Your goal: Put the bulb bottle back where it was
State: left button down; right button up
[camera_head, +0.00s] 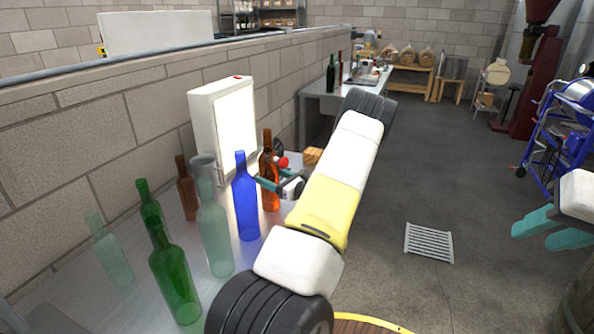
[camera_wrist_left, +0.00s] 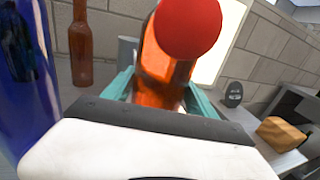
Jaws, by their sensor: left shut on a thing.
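My left gripper (camera_head: 276,184) is shut on the amber bulb bottle (camera_head: 268,198), which stands upright, or nearly so, in front of a lit white panel (camera_head: 236,120). A red bulb (camera_head: 283,162) shows at the bottle's right side. In the left wrist view the amber glass (camera_wrist_left: 155,62) sits between the teal fingers (camera_wrist_left: 160,95), and the red bulb (camera_wrist_left: 188,28) covers its upper part. I cannot tell whether the bottle's base touches the table. My right gripper (camera_head: 545,230) is open and empty at the right edge, away from the table.
A blue bottle (camera_head: 245,205) stands just left of the held bottle. A brown bottle (camera_head: 187,190), a grey mug (camera_head: 204,165) and several green bottles (camera_head: 175,280) stand farther left. A wooden block (camera_head: 313,155) lies to the right. A brick wall (camera_head: 130,130) runs behind the metal table (camera_head: 85,310).

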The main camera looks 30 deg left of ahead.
pick_arm(q)
jog(key=shift+s+f, duration=0.15)
jog(key=shift+f, duration=0.65)
jog(key=shift+c, duration=1)
grip_release()
jog(key=shift+r, duration=0.15)
jog(key=shift+d, duration=1.2)
jog(key=s+d, duration=0.1)
jog(key=d, duration=0.9)
jog(key=shift+s+d, duration=0.25)
jog(key=shift+s, duration=0.05)
jog(key=shift+r, duration=0.15)
